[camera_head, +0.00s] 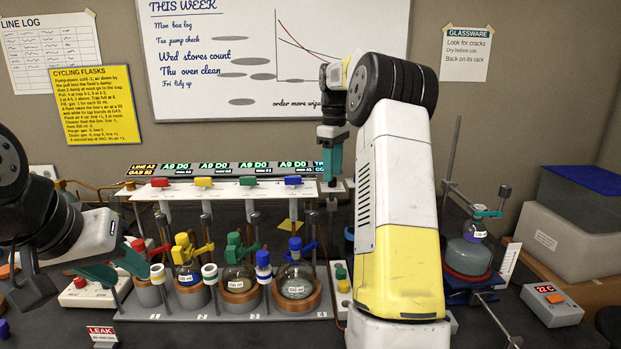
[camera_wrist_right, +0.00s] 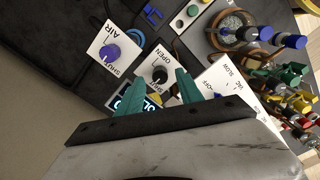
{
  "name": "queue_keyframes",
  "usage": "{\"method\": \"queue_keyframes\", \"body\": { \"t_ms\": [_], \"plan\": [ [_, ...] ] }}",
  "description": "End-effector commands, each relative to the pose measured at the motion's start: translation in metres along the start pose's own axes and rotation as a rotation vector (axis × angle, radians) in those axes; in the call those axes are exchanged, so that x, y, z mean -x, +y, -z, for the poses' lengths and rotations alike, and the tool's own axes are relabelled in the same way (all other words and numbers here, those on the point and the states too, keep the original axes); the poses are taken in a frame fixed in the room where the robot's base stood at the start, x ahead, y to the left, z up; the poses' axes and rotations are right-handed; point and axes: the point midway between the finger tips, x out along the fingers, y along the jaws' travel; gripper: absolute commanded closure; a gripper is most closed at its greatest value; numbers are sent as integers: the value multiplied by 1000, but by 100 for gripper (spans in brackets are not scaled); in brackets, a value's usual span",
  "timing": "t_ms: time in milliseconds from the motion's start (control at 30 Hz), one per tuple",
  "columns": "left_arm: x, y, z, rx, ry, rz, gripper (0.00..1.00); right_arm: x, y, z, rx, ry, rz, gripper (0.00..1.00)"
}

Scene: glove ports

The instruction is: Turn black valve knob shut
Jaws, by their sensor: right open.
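The black valve knob (camera_wrist_right: 160,75) is on a white plate marked OPEN and SHUT in the right wrist view. Which mark it points to is too small to tell. My right gripper (camera_wrist_right: 160,88) is open, its two teal fingers apart on either side of the knob's near side; I cannot tell whether they touch it. In the head view my right gripper (camera_head: 333,160) points down at the right end of the display bar, and I cannot make out the black knob there. My left gripper (camera_head: 114,268) is open and empty at the left, near the rack.
A purple knob (camera_wrist_right: 111,53) on a plate marked AIR sits beside the black one. A lit display (camera_wrist_right: 130,97) is close to the fingers. Several flasks stand in a rack (camera_head: 230,312) under coloured valves. A clamped flask (camera_head: 468,257) stands at right.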

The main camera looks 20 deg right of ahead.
Motion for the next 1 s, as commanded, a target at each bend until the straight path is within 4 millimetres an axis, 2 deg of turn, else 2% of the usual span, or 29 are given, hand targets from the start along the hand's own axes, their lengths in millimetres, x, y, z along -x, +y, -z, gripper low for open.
{"method": "queue_keyframes", "body": {
  "t_ms": [100, 367, 800, 1000],
  "plan": [
    [0, 0, 0, 0, 0, 0, 64, 18, 1, 1, 0, 4, -5, 55],
    [0, 0, 0, 0, 0, 0, 64, 21, -32, -12, 1, 1, -2, 55],
    [0, 0, 0, 0, 0, 0, 64, 29, -120, -47, 2, 2, -2, 55],
    [0, 0, 0, 0, 0, 0, 64, 31, -143, -56, 0, 2, -2, 55]
  ]
}}
